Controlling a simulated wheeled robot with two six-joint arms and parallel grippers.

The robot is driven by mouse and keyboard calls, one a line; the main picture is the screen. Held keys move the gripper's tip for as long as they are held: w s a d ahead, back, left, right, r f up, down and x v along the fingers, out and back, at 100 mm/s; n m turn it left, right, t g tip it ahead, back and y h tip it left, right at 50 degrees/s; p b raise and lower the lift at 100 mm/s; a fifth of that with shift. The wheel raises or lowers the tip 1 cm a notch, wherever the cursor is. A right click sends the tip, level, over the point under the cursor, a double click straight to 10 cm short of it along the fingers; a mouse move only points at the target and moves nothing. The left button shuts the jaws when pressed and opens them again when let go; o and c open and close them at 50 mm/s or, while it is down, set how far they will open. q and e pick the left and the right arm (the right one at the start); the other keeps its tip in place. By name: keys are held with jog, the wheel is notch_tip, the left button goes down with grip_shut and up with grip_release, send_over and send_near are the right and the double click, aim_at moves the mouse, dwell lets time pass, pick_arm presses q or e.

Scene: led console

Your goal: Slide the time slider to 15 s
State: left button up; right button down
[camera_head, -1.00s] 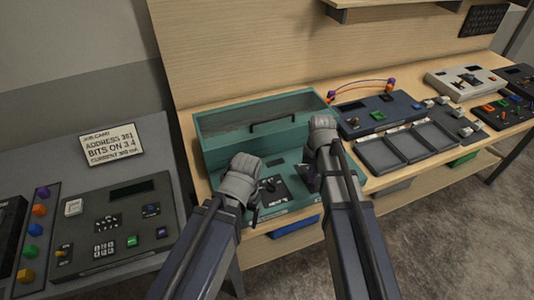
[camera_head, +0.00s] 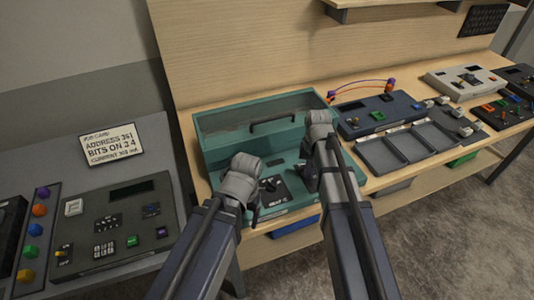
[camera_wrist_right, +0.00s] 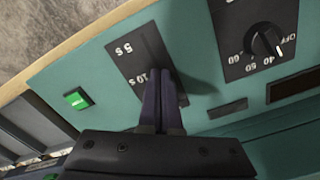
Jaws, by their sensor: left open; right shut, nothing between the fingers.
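The teal console (camera_head: 290,207) stands on the wooden bench. In the right wrist view its dark slider plate (camera_wrist_right: 128,58) shows a slot and the labels 5 s and 10 s; the rest of the scale is hidden by my gripper. My right gripper (camera_wrist_right: 164,80) is shut, its fingertips at the slot near the 10 s label. The slider knob is not visible, and I cannot tell whether the fingers touch it. My right gripper also shows in the head view (camera_head: 309,183), over the console's right part. My left gripper (camera_head: 257,209) is open and empty by the console's front left.
A black dial (camera_wrist_right: 266,41) marked 40 to 60 and OFF sits beside the slider plate. A green button (camera_wrist_right: 77,98) is on the other side. The console's lid handle (camera_head: 272,122) is behind my grippers. Other control panels stand left (camera_head: 115,225) and right (camera_head: 380,113).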

jog(key=shift+w+a, duration=0.2)
jog(key=shift+w, duration=0.35)
jog(key=shift+w+a, duration=0.2)
jog(key=shift+w, duration=0.3)
pick_arm(q)
jog(key=shift+r+p, duration=0.5)
jog(key=shift+r, duration=0.05)
pick_arm(e)
jog(key=shift+s+d+r, duration=0.25)
jog(key=shift+s+r, duration=0.25)
jog(key=shift+s, duration=0.1)
pick_arm(q)
jog(key=shift+r, duration=0.1)
pick_arm(e)
jog(key=shift+r, duration=0.15)
pick_arm(q)
notch_tip(320, 180, up, 7)
jog(key=p, duration=0.7)
pick_arm(e)
notch_tip(320, 180, up, 7)
